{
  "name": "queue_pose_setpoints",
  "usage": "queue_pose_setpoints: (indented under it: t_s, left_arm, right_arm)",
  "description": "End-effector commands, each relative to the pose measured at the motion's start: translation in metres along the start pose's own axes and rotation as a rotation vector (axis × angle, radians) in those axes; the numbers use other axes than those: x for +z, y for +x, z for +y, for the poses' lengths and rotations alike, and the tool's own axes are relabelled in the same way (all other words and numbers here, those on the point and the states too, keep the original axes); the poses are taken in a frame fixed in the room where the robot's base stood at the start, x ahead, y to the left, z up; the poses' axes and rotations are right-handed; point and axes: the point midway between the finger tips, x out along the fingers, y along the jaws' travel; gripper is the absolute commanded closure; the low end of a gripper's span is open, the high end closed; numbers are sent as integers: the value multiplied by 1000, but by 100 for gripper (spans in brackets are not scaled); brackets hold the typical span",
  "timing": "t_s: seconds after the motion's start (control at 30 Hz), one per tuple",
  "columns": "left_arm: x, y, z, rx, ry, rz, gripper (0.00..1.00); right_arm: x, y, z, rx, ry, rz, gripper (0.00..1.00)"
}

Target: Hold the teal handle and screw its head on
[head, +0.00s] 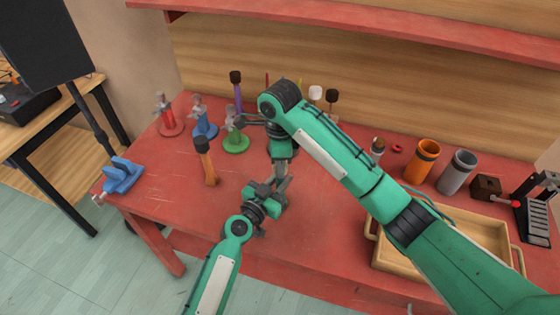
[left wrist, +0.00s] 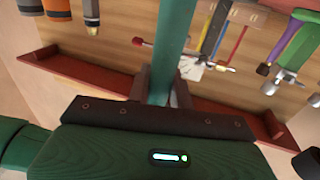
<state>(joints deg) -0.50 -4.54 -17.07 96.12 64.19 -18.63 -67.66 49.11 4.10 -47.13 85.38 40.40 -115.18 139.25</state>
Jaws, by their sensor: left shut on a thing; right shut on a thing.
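The teal handle (left wrist: 176,45) shows in the left wrist view as a long, smooth teal rod between the fingers of my left gripper (left wrist: 160,92). It runs up out of the top of that view, so its far end is hidden. In the head view my left gripper (head: 275,190) is shut at the front middle of the table, and the handle cannot be told apart from my arm parts. My right gripper (head: 281,170) comes down just above and behind it. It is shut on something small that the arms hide. I cannot make out the teal handle's head.
Red, blue and green stands (head: 236,142) stand to the left on the red table (head: 150,190). Orange and grey cups (head: 457,172) and a wooden tray (head: 485,235) are at the right. A blue clamp (head: 122,175) is at the left edge.

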Motion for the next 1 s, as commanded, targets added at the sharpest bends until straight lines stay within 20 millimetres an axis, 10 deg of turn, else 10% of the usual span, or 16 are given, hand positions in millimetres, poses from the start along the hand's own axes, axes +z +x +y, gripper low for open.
queue_pose_setpoints:
  t_s: [0.33, 0.77, 0.8, 1.0]
  left_arm:
    - [2, -1, 0, 1, -1, -3, 100]
    - [2, -1, 0, 1, -1, -3, 100]
    - [2, -1, 0, 1, -1, -3, 100]
    - [2, -1, 0, 0, -1, -3, 100]
  right_arm:
    - [-1, -1, -2, -4, 489, -1, 86]
    - [-1, -1, -2, -4, 570, -1, 86]
    - [-1, -1, -2, -4, 570, -1, 58]
    - [-1, 0, -1, -3, 568, 0, 42]
